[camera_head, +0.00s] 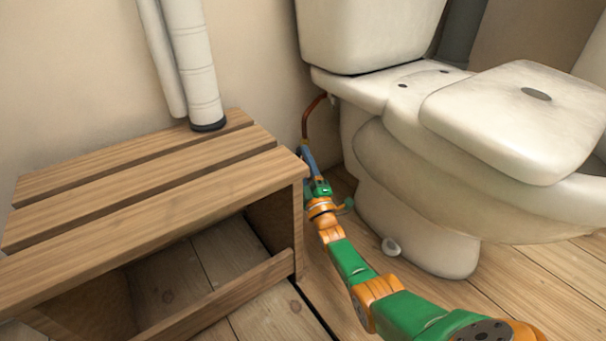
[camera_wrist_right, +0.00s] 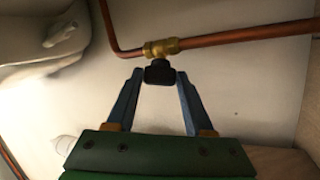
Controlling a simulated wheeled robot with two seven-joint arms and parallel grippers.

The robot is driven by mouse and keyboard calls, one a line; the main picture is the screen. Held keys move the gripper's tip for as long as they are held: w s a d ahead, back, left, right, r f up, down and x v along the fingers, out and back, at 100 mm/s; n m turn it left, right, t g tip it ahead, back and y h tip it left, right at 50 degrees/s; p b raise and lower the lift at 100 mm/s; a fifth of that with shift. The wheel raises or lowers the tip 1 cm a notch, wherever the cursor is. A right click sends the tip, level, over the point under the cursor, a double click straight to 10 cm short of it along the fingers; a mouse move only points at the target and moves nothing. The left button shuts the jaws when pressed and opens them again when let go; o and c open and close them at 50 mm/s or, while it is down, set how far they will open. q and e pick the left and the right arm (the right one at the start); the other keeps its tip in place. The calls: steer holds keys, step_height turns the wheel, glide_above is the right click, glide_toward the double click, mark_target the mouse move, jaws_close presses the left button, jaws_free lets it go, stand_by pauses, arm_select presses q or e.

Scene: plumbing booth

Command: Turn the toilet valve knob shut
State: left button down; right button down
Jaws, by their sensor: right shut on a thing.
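The valve knob (camera_wrist_right: 160,72) is small and black, below a brass valve (camera_wrist_right: 161,47) on a copper pipe by the wall. In the wrist view my right gripper (camera_wrist_right: 160,76) has its two blue fingers on either side of the knob, shut on it. In the head view my right gripper (camera_head: 306,158) reaches between the wooden bench and the toilet (camera_head: 400,170), low near the wall. The knob is hidden there; only the copper pipe (camera_head: 307,118) shows above the gripper. My left gripper is not in view.
A slatted wooden bench (camera_head: 150,190) stands close on the left of my right arm. The toilet bowl is close on the right. White pipe rolls (camera_head: 192,60) stand on the bench against the wall. Wooden floor (camera_head: 530,285) is clear at the front right.

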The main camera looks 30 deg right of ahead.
steer(key=shift+c, duration=1.4)
jaws_free()
steer(key=p+v, duration=0.4)
steer(key=v, duration=0.3)
